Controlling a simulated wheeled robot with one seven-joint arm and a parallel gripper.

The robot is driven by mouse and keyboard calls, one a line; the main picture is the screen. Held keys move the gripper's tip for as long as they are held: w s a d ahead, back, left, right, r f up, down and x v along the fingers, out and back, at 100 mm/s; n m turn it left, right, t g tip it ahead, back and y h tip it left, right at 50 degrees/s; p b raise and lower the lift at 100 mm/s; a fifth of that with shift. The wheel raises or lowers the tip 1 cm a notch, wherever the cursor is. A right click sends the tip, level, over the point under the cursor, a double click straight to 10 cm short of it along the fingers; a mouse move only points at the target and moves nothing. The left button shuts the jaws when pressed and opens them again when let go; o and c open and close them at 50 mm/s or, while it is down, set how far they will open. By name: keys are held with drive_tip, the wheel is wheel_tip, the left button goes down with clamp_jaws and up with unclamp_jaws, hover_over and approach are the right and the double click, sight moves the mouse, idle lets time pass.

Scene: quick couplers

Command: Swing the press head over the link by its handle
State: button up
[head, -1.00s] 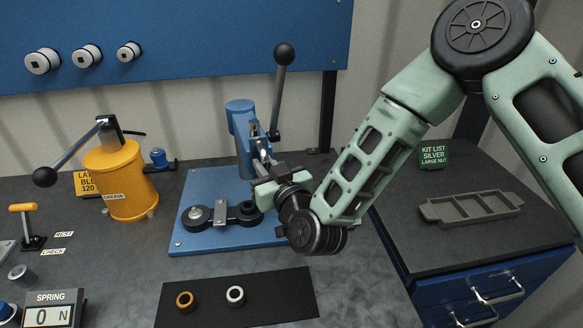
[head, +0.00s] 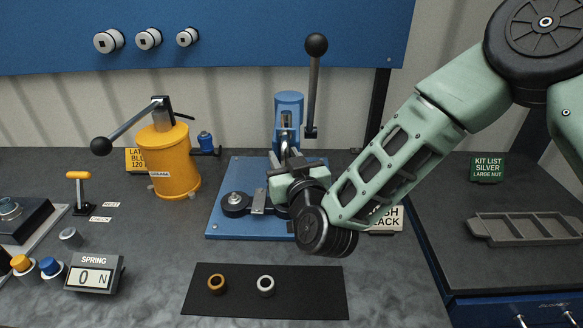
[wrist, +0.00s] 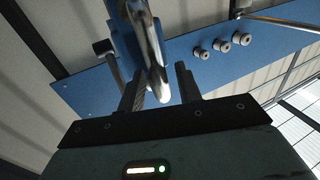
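The blue press (head: 288,110) stands at the back of its blue base plate (head: 225,228), with a tall black lever and ball knob (head: 316,45) on its right. A black link (head: 236,204) with a silver bar across it lies on the plate, its right part hidden by my wrist. My gripper (head: 283,160) is in front of the press column, right of the link's visible end. In the wrist view a shiny silver curved handle (wrist: 152,60) reaches down between the fingers of my gripper (wrist: 160,88). The fingers stand apart, with a gap on the right side; contact is not clear.
An orange grease pot (head: 170,160) with a long lever stands left of the plate. A black mat (head: 240,300) with a brass ring (head: 217,283) and a silver ring (head: 265,285) lies in front. A grey tray (head: 530,229) is at right. A sign is partly behind my arm.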

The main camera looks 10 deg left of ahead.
drive_tip(key=b+v, duration=0.4)
drive_tip(key=v, duration=1.3)
drive_tip(key=shift+s+f, duration=0.1)
drive_tip(key=shift+f, duration=0.05)
drive_tip(key=s+d+f+n+g+h, duration=0.1)
drive_tip(key=s+d+f+n+g, duration=0.25)
drive_tip(key=g, duration=0.65)
drive_tip(key=s+d+r+m+g+h, duration=0.1)
drive_tip(key=s+d+g+h, duration=0.4)
drive_tip(key=s+d, duration=0.5)
drive_tip(key=d+r+h, duration=0.1)
drive_tip(key=d, duration=0.1)
drive_tip(key=shift+d+g+h, duration=0.4)
